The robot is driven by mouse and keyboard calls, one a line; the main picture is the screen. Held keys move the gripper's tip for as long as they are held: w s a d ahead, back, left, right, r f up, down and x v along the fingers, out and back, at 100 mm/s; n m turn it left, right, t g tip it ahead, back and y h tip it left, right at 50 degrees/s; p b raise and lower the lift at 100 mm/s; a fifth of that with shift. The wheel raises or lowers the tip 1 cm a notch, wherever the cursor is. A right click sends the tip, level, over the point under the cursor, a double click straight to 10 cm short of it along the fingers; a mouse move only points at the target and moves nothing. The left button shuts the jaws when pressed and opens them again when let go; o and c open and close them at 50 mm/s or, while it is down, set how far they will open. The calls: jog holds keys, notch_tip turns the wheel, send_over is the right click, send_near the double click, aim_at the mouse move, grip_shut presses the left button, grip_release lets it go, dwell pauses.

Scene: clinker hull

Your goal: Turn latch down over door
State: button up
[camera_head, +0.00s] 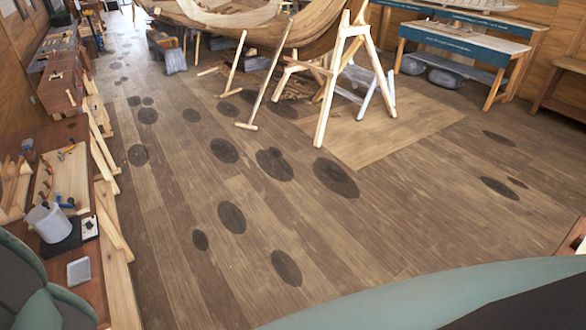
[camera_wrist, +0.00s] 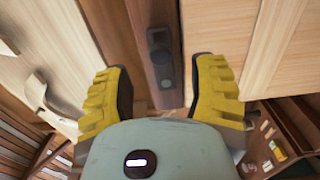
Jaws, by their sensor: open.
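In the wrist view, a small dark latch (camera_wrist: 160,45) sits on a reddish-brown upright post (camera_wrist: 138,30). It lies lengthwise along the post, with a smaller dark part below it. A pale wooden door or panel (camera_wrist: 283,45) is on the right of the post, and another pale panel (camera_wrist: 50,40) with a curved wooden handle (camera_wrist: 38,92) is on the left. I cannot tell which one is the task's door. My gripper (camera_wrist: 162,78) has yellow ridged fingers spread apart, one each side of the latch area, with nothing held. The latch does not show in the head view.
Open shelves (camera_wrist: 285,130) with small items are at the lower right in the wrist view. In the head view, a workbench (camera_head: 75,140) with tools and a white bucket (camera_head: 48,222) runs along the left. A wooden hull on trestles (camera_head: 342,80) stands at the back. The middle floor is clear.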

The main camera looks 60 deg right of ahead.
jog(key=shift+x, duration=2.4)
jog(key=shift+c, duration=0.2)
grip_shut()
jog(key=shift+f, duration=0.1)
